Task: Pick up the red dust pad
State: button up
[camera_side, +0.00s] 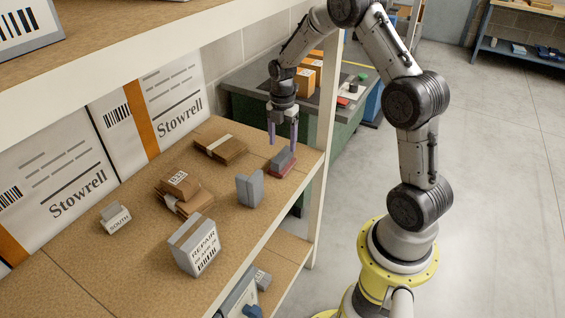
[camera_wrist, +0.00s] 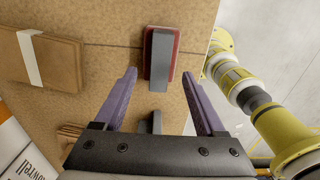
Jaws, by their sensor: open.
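The red dust pad (camera_side: 284,168) has a dark red base and a grey block-like grip on top. It lies on the brown shelf board (camera_side: 232,237) near the board's far right end. My gripper (camera_side: 283,141) has two purple fingers pointing down just above the pad. The gripper (camera_wrist: 161,76) is open, with nothing between its fingers. The pad appears not to be touched by either finger.
A grey bracket-like piece (camera_side: 249,189) stands near the pad. A white upright post (camera_side: 325,160) stands close to the right.

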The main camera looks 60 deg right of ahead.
aim_at(283, 154)
jog(key=shift+f, duration=2.8)
grip_shut()
